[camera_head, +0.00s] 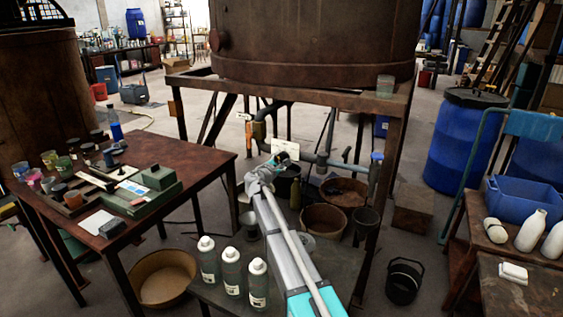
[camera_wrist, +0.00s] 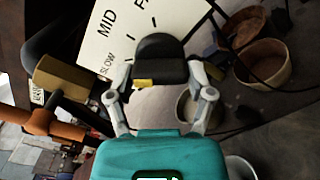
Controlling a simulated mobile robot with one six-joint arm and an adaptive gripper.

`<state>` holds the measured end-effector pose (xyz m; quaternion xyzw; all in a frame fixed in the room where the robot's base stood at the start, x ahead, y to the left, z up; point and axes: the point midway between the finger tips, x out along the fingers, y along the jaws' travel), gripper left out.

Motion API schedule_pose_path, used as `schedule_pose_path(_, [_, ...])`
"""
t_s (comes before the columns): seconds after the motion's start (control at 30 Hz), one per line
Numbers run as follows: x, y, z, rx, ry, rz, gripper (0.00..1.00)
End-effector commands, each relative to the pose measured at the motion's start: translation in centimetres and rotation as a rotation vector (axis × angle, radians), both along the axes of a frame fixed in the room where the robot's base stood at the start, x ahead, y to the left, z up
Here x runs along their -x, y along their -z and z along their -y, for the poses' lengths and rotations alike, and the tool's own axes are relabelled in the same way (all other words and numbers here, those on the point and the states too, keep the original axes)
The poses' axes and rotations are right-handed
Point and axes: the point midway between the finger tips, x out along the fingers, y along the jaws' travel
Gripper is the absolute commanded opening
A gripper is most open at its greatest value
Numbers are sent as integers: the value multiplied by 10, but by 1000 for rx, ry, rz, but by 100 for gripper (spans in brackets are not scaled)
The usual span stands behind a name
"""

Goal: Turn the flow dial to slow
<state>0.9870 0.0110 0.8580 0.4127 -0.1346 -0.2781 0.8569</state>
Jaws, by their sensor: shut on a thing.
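The flow dial's white plate (camera_wrist: 95,45) shows the black words SLOW and MID and part of a further word starting with F in the wrist view. Its black knob (camera_wrist: 160,55) is between my fingers, with a yellow mark (camera_wrist: 143,83) on its near edge. I cannot tell which word the knob points to. My gripper (camera_wrist: 160,78) is shut on the knob. In the head view, the plate (camera_head: 285,150) is on the pipework under the big vat, and my gripper (camera_head: 277,162) is just below it, partly hiding the knob.
A brass fitting (camera_wrist: 60,78) with a small tag and an orange-brown pipe (camera_wrist: 40,122) are left of my gripper. Several bottles (camera_head: 231,271) stand on a low table beneath my arm. Buckets, including a wide brown one (camera_head: 324,221), stand under the vat (camera_head: 310,45).

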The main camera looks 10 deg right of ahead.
Motion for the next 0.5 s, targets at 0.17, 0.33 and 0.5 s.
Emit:
schedule_pose_path(0.17, [3,2,-1,61,-1,-50,21])
schedule_pose_path(0.33, [3,2,-1,92,-1,-73,21])
schedule_pose_path(0.5, [3,2,-1,99,0,-78,21])
